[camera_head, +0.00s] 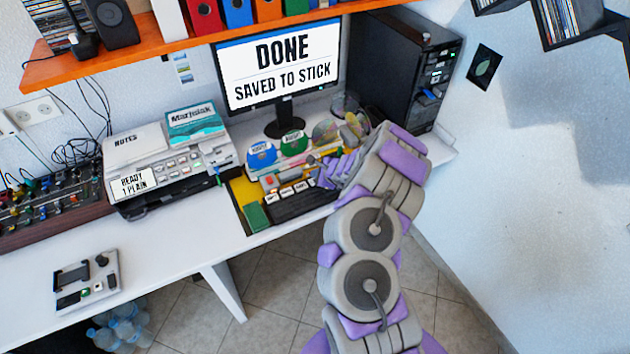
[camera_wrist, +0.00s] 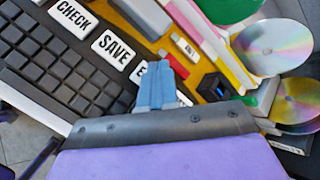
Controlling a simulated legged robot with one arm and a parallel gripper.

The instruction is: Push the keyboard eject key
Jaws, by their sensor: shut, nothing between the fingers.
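The black keyboard (camera_head: 290,207) lies on the desk below the monitor, with a row of white labelled keys along its far edge. In the wrist view the keyboard (camera_wrist: 60,70) shows a CHECK key (camera_wrist: 73,18), a SAVE key (camera_wrist: 114,49) and a third white key (camera_wrist: 138,72) whose label starts with E; the rest of it is hidden behind my fingers. My gripper (camera_wrist: 162,75) is shut and empty, its tips over or beside that third key. I cannot tell whether they touch it. In the head view my gripper (camera_head: 322,178) is at the keyboard's right end.
The monitor (camera_head: 280,68) reads DONE, SAVED TO STICK. Discs (camera_head: 326,132) and blue and green items stand behind the keyboard. A black computer tower (camera_head: 405,65) is at right, a printer (camera_head: 170,165) at left. An orange shelf (camera_head: 150,45) hangs above.

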